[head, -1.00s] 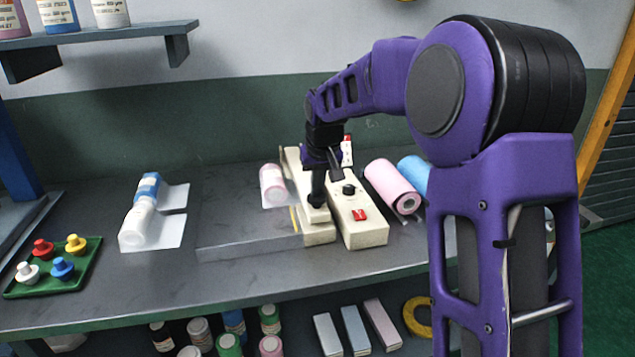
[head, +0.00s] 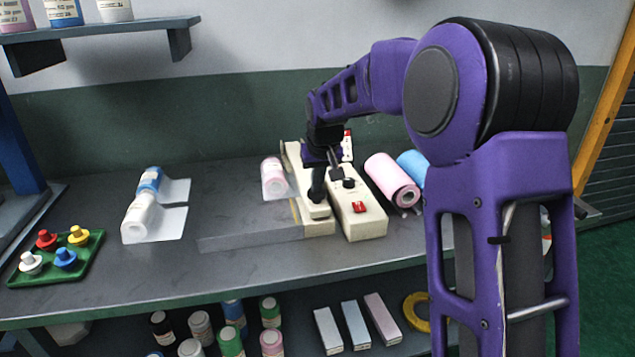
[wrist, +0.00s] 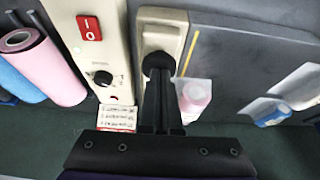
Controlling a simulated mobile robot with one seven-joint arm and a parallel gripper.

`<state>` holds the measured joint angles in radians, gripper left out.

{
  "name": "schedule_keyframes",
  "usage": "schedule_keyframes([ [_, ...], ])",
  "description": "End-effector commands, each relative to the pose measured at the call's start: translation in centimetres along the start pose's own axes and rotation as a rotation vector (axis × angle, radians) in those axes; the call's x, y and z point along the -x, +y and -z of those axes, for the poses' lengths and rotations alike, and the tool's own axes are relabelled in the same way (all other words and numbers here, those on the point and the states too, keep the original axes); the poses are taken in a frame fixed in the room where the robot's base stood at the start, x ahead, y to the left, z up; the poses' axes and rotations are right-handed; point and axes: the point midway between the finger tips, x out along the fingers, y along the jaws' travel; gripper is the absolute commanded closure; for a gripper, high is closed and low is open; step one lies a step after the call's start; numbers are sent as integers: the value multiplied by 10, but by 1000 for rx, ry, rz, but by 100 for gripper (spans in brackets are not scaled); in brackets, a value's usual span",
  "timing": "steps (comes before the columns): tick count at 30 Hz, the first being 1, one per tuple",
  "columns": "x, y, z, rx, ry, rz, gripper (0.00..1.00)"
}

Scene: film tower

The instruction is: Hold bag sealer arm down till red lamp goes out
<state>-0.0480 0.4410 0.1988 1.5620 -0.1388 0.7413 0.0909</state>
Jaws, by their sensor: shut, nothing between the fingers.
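The cream bag sealer (head: 366,229) stands on the bench, with a red rocker switch (wrist: 89,27) and a black dial (wrist: 103,78). Its sealer arm (head: 319,210) lies low along the left side, close over its base; its near end also shows in the wrist view (wrist: 160,37). My gripper (head: 317,197) is shut and empty, pointing down with its fingertips (wrist: 157,66) at the arm's near end, seemingly touching it. A small red lamp (wrist: 114,98) shows beyond the dial; I cannot tell whether it is lit.
A pink roll (head: 391,180) and a blue roll (head: 412,165) lie right of the sealer. A pink bagged bottle (head: 273,178) is behind left. Wrapped bottles (head: 140,220) and a green tray (head: 85,262) with coloured knobs are farther left. The bench between is clear.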

Motion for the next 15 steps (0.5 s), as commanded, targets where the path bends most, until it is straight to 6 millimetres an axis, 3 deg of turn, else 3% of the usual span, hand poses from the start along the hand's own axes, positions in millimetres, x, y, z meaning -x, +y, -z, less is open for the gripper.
schedule_keyframes([
  [1, -21, 2, -21, -3, -59, 0, 100],
  [5, -17, 2, -19, -4, -56, 0, 100],
  [11, 13, 3, -2, -3, -33, -2, 100],
  [15, 47, 4, 17, -3, -2, -2, 100],
])
